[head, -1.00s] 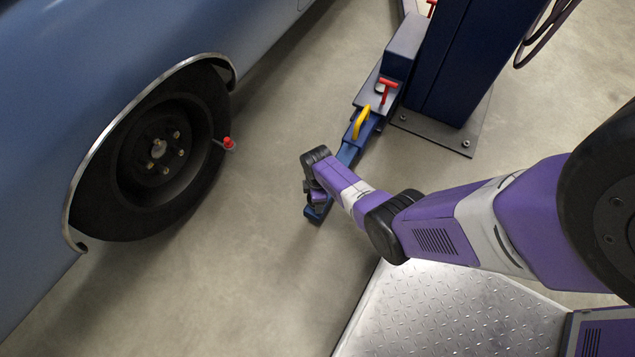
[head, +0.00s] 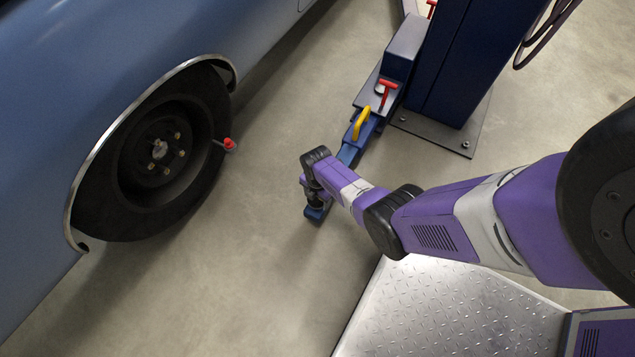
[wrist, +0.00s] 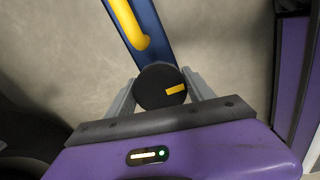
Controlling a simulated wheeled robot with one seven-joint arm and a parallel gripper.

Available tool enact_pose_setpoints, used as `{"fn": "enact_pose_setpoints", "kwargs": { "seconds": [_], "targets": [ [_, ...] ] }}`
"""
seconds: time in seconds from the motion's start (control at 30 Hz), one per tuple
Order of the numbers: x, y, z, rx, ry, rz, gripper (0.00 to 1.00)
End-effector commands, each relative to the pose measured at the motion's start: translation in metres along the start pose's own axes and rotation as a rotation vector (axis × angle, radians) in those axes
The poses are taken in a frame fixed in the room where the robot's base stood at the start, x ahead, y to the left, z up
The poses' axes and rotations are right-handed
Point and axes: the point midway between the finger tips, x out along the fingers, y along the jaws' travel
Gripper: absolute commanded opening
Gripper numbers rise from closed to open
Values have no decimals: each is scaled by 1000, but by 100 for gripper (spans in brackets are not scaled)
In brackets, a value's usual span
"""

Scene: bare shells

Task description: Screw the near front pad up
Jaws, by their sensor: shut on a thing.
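The near front pad (wrist: 161,87) is a round black disc with a yellow mark, at the end of a blue lift arm (wrist: 152,22). In the wrist view, my gripper (wrist: 160,92) has a finger on each side of the pad and is shut on it. The yellow mark lies on the right part of the disc. In the head view, my gripper (head: 315,203) is at the near end of the blue lift arm (head: 348,153), and my wrist hides most of the pad.
A yellow handle (head: 361,122) and a red T-shaped pin (head: 387,92) stand on the lift arm. The dark blue post (head: 455,65) rises behind. A blue car with a black wheel (head: 165,150) is on the left. Bare floor (head: 255,230) lies between.

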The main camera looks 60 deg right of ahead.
Motion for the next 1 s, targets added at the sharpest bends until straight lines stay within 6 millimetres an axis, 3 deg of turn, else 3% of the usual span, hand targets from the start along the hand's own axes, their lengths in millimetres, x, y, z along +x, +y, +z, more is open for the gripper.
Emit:
{"fn": "enact_pose_setpoints", "kwargs": {
  "seconds": [0.63, 0.67, 0.73, 0.77, 1.0],
  "targets": [
    [2, -3, -1, -54, 1, -5, 21],
    [2, -3, -1, -54, 1, -5, 65],
    [2, -3, -1, -53, 1, -5, 79],
    [2, -2, -1, -53, 1, -4, 83],
    [1, -1, 0, -52, 0, -2, 83]
  ]
}}
